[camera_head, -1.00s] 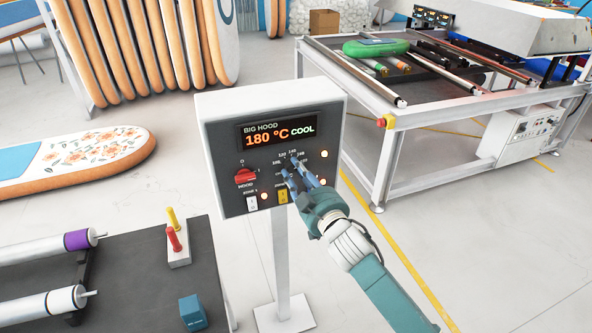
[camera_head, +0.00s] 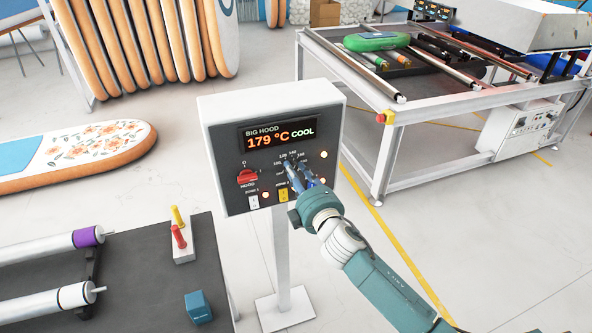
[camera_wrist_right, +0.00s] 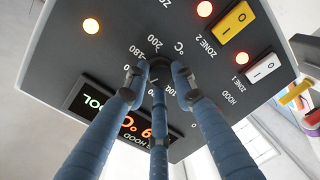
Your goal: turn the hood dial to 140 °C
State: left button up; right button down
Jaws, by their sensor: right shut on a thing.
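The hood control box (camera_head: 330,130) stands on a white post. Its orange display (camera_head: 276,134) reads "BIG HOOD 179 °C COOL". The temperature dial (camera_wrist_right: 160,66) sits inside a ring of printed numbers, with 180 and 200 legible in the right wrist view. My right gripper (camera_head: 294,170) is at the dial, its blue fingers closed around it. The right wrist view shows the same fingers (camera_wrist_right: 160,78) on the dial. They hide most of the dial, and I cannot read where its pointer stands. My left gripper is not in view.
Orange lamps are lit on the panel. A dark table (camera_head: 150,275) with rollers is at lower left. A large roller frame (camera_head: 385,150) stands behind right.

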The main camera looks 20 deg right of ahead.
jog(key=shift+n+p, duration=0.3)
jog(key=shift+n, duration=0.8)
jog(key=shift+a, duration=0.1)
jog(key=c, duration=1.4)
grip_release()
jog(key=shift+c, duration=0.2)
jog(key=s+r, duration=0.1)
jog(key=s, duration=1.1)
jog(key=shift+d, duration=0.3)
